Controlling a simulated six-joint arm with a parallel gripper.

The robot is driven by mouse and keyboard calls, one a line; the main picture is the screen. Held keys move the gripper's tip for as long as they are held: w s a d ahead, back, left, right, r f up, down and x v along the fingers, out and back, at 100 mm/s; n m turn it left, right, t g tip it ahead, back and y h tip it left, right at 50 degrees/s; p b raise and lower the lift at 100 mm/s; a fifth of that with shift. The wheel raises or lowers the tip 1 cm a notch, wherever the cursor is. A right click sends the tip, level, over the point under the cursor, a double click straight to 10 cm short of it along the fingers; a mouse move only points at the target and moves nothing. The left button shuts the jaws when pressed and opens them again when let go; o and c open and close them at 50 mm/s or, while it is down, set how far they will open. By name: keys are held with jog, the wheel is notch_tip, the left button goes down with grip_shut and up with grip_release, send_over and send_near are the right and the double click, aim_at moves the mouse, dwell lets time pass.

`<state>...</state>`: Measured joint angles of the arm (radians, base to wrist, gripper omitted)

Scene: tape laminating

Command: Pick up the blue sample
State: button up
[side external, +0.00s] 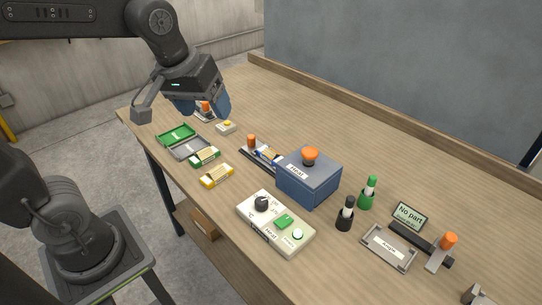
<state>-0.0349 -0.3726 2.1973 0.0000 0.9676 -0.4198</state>
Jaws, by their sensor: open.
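A small blue piece with a pale label (266,155), which looks like the blue sample, lies in a dark fixture with an orange knob (251,142). It is against the left side of the blue-grey heat box and partly hidden. A green sample (205,157) and a yellow sample (216,176) lie on the table to its left. My gripper (204,106) is above the back left of the table, up and left of the blue piece and apart from it. It is open; I see nothing held in it.
The heat box (308,178) with an orange knob and the control panel (275,223) stand mid-table. A green and grey open case (180,139) lies at the left edge. Green (368,193) and black (346,214) markers stand upright at right. The table's back right is clear.

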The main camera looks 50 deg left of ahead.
jog(key=w+a+f+n+g, duration=0.1)
jog(key=w+f+n, duration=0.1)
jog(key=w+n, duration=0.3)
jog(key=w+a+f+n+g, duration=0.1)
jog(key=w+a+f+n, duration=0.1)
jog(key=w, duration=0.6)
jog(key=n+g, duration=0.2)
jog(key=n, duration=0.4)
send_over(271, 150)
notch_tip(271, 150, down, 8)
jog(key=f, duration=0.8)
jog(key=shift+s+f, duration=0.15)
jog(key=shift+s, duration=0.1)
jog(key=shift+d+f, duration=0.15)
jog(key=shift+f, duration=1.15)
jog(key=shift+d+f, duration=0.1)
jog(key=shift+f, duration=1.2)
jog(key=shift+c, duration=0.4)
jog(key=c, duration=0.9)
